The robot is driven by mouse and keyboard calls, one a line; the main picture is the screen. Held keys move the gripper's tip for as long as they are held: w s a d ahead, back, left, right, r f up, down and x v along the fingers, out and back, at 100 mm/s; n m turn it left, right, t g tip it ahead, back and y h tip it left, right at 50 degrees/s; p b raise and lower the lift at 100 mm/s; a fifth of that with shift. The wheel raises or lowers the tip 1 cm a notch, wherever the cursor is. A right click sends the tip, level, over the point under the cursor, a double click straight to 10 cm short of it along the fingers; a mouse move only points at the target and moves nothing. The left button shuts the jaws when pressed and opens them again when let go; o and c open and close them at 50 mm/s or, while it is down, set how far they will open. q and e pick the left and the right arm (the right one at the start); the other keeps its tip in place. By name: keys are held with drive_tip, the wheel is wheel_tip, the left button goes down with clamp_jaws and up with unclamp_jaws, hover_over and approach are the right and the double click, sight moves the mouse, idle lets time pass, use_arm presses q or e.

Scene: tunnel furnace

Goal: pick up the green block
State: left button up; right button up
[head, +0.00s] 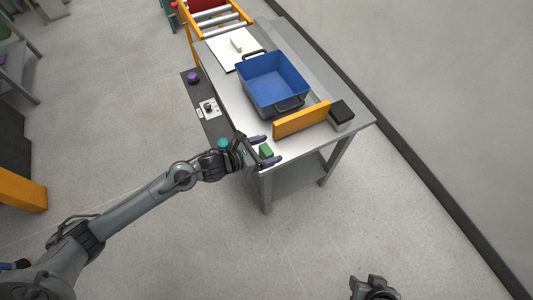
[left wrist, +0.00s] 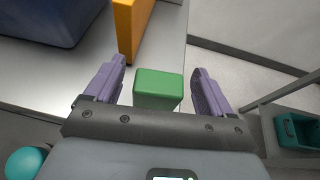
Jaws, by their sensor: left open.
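The green block (head: 266,150) lies on the near corner of the grey metal table (head: 355,117) in the head view. My left gripper (head: 266,149) is open, with its purple fingers on either side of the block. In the left wrist view the green block (left wrist: 158,88) sits between the two fingers of my left gripper (left wrist: 163,85), with a gap on each side. Whether the fingers are down at block height is hard to tell. My right gripper (head: 374,288) shows only in part at the bottom edge of the head view, away from the table.
An orange board (head: 302,119) stands close behind the block, and it rises near the left finger in the wrist view (left wrist: 130,25). A blue bin (head: 273,83) with dark handles and a black block (head: 341,111) are farther along. A purple knob (head: 193,77) is at the left.

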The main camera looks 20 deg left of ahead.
use_arm(q)
drive_tip(key=shift+c, duration=0.3)
drive_tip(key=c, duration=1)
